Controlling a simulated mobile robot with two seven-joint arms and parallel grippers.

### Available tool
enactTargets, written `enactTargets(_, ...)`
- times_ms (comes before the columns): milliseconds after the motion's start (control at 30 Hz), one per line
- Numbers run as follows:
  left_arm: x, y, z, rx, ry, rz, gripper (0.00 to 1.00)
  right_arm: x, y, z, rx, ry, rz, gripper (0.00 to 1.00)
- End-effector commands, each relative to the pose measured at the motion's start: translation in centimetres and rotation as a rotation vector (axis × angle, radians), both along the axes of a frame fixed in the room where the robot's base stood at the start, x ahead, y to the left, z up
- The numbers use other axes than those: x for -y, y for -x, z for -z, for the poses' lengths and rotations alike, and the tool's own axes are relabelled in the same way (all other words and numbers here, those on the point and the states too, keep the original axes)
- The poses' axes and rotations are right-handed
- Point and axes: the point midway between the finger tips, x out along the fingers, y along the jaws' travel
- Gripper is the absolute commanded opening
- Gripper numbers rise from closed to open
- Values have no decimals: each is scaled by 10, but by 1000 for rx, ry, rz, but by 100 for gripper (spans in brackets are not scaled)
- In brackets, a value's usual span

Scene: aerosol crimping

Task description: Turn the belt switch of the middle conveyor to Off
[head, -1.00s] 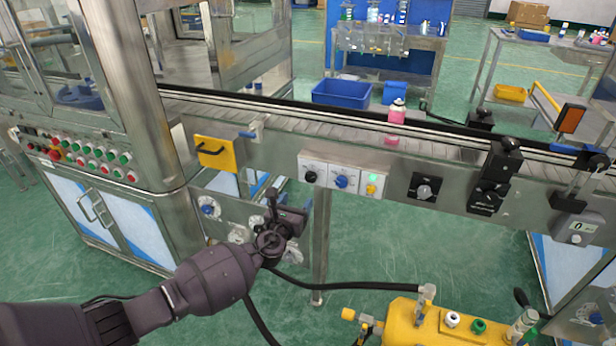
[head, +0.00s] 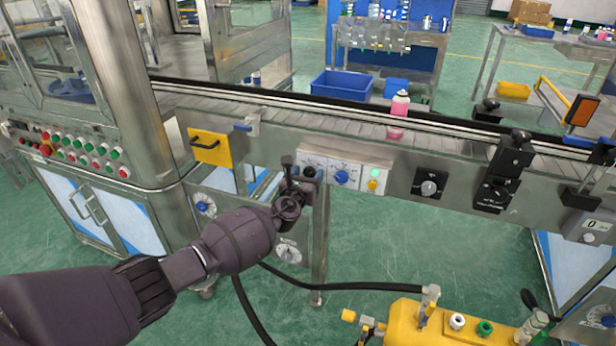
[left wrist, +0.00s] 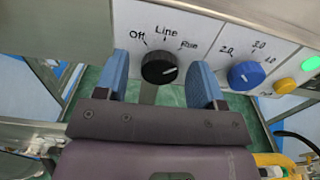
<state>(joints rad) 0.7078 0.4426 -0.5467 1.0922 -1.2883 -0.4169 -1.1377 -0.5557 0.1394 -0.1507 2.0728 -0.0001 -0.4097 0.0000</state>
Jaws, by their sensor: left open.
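The belt switch is a black round knob (left wrist: 159,68) on a white panel (left wrist: 205,30) marked Off, Line and Run. Its white mark points right, toward the Run side. In the head view the knob (head: 309,172) sits at the left end of the control panels on the conveyor's side (head: 450,160). My left gripper (head: 297,176) is just in front of it. In the left wrist view the blue fingers of my left gripper (left wrist: 159,78) are open, one on each side of the knob, with gaps between. Whether the fingertips reach the panel is unclear. My right gripper is out of view.
Right of the switch are a blue knob (left wrist: 245,74), a yellow button (left wrist: 286,86) and a lit green lamp (left wrist: 311,63). A yellow handled plate (head: 211,146) is to the left. A pink can (head: 398,115) stands on the belt. Yellow equipment (head: 420,325) is below.

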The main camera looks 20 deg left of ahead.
Motion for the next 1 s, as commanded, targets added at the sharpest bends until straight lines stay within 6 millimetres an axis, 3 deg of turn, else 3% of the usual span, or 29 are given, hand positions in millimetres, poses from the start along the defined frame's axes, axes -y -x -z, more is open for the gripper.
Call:
enactTargets(267, 0, -1, 0, 0, 1, 0, 63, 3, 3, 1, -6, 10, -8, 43)
enactTargets(600, 0, -1, 0, 0, 1, 0, 14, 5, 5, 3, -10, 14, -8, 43)
enactTargets(1000, 0, -1, 3, -6, 85, 0, 14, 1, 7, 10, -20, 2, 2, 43)
